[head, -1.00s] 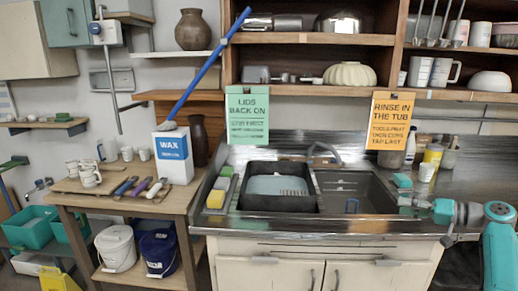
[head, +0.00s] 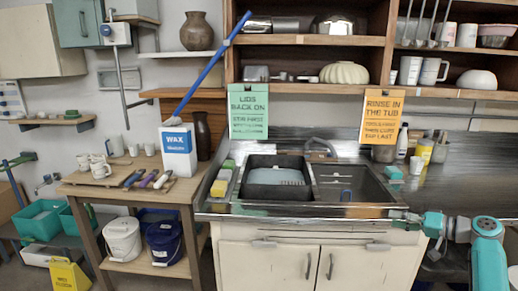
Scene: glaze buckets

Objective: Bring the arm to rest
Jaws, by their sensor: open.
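My arm (head: 484,242), grey with teal joints, reaches in from the right edge in the head view. My gripper (head: 402,216) is at its left end, small in the picture, by the front right edge of the steel sink counter (head: 300,212). It is open and I see nothing held in it. Its fingers are hard to make out against the counter.
A black tub (head: 262,203) sits in the sink's left side; the right basin (head: 350,184) is beside it. A white wax box (head: 178,152) with a blue-handled tool stands on the wooden table (head: 110,192). Lidded buckets (head: 123,240) stand below. A yellow floor sign (head: 68,275) is at lower left.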

